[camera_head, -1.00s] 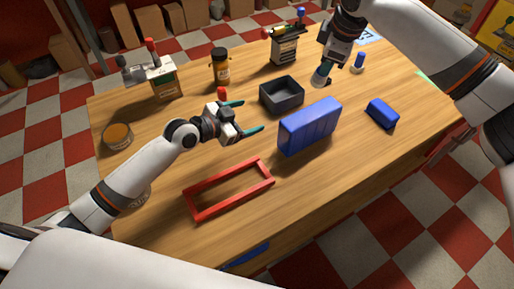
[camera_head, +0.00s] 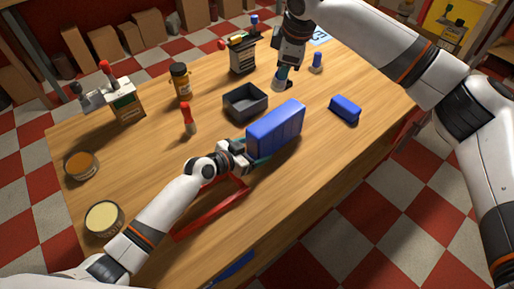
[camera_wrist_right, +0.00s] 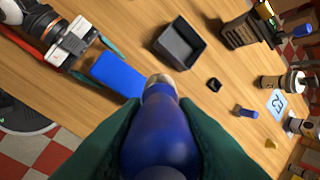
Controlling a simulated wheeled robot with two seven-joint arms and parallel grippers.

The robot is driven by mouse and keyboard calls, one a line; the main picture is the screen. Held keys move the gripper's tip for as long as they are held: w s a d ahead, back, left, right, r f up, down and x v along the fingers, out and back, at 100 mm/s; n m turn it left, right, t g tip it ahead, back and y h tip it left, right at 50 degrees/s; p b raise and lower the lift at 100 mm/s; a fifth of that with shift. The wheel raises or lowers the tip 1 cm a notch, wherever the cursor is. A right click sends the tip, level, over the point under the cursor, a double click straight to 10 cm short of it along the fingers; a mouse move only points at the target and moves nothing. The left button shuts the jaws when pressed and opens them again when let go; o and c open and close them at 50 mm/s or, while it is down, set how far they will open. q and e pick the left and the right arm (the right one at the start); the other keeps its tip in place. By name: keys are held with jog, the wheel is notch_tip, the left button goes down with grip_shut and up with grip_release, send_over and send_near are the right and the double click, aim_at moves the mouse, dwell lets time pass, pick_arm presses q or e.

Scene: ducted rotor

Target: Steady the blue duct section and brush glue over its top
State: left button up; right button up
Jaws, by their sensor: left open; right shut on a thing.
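The blue duct section (camera_head: 275,128) stands as a long upright block on the wooden table; its top shows in the right wrist view (camera_wrist_right: 118,74). My left gripper (camera_head: 256,157) is open at its left end. In the right wrist view the teal fingers of my left gripper (camera_wrist_right: 94,61) lie on either side of that end; I cannot tell whether they touch it. My right gripper (camera_head: 281,75) is shut on a blue-handled tool (camera_wrist_right: 158,125) with a pale tip, apparently the brush. It is held beyond the duct section, apart from it.
A dark open tray (camera_head: 245,103) sits just behind the duct section. A red frame (camera_head: 211,208) lies partly under my left arm. A smaller blue block (camera_head: 345,109) lies to the right. Bottles and jars stand at the back and left. The right front tabletop is clear.

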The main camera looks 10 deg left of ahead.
pick_arm(q)
jog(key=shift+x, duration=1)
jog(key=c, duration=1.2)
jog(key=shift+o, duration=0.2)
